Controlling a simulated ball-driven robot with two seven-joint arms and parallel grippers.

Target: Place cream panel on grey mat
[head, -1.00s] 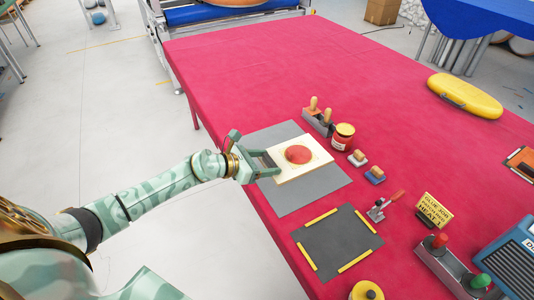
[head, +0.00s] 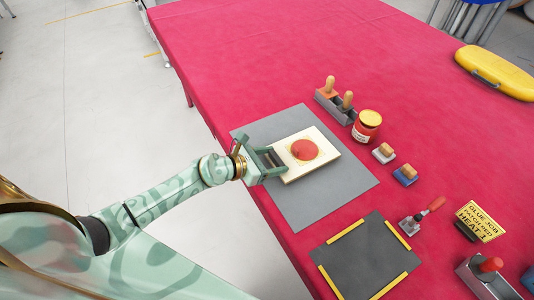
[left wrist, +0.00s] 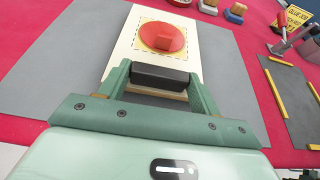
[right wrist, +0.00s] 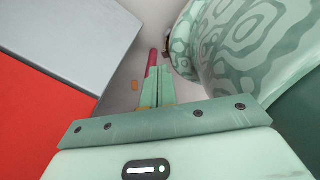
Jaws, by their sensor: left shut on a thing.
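My left gripper (head: 274,162) is shut at the panel's near left edge. In the left wrist view the panel (left wrist: 122,55) stretches away from the fingers, with a black bar (left wrist: 160,77) between them. My right gripper (right wrist: 158,88) shows only in the right wrist view, its fingers together, away from the panel.
A grey caddy with wooden-handled tools (head: 335,105), a red tin (head: 367,125) and two small blocks (head: 384,152) (head: 405,174) stand beyond the mat.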

